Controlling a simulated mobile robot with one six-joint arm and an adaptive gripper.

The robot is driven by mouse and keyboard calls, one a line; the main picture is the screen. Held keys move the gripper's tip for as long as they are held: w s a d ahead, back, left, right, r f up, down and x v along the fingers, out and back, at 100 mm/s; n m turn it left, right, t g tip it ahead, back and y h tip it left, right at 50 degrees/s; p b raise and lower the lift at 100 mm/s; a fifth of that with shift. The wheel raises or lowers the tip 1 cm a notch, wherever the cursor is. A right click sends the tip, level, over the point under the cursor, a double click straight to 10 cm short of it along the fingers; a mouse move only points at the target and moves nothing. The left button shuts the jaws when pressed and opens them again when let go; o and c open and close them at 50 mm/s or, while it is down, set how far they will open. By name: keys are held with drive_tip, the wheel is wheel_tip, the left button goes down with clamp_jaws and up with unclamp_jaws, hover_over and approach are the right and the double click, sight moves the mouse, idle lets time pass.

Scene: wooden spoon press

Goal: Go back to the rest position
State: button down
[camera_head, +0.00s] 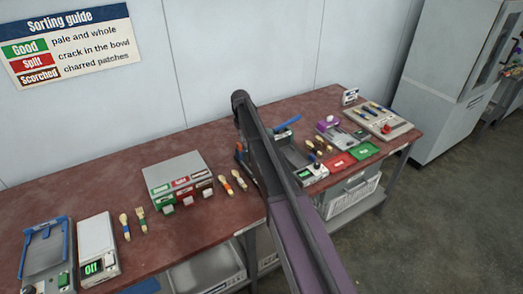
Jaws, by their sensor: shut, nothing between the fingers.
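My own dark arm rises from the bottom edge, right of the middle, and reaches up and left over the table. Its bend stands above the back part of the table. My gripper does not show; the arm link hides whatever lies behind it. The long table (180,240) has a reddish-brown top and runs from the lower left to the right.
A grey box (173,170) with coloured labels stands left of my arm, with spoons (226,186) beside it. A white scale (97,245) and a blue-edged device (45,250) stand far left. Red (338,162) and green (365,150) mats lie right.

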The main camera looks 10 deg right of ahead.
drive_tip(key=shift+r+p, duration=0.3)
drive_tip(key=shift+r, duration=0.2)
drive_tip(key=shift+s, duration=0.1)
drive_tip(key=s+d+m, duration=0.3)
drive_tip(key=s, duration=3.5)
drive_tip(key=shift+d+m, duration=0.2)
drive_tip(key=shift+m, duration=0.1)
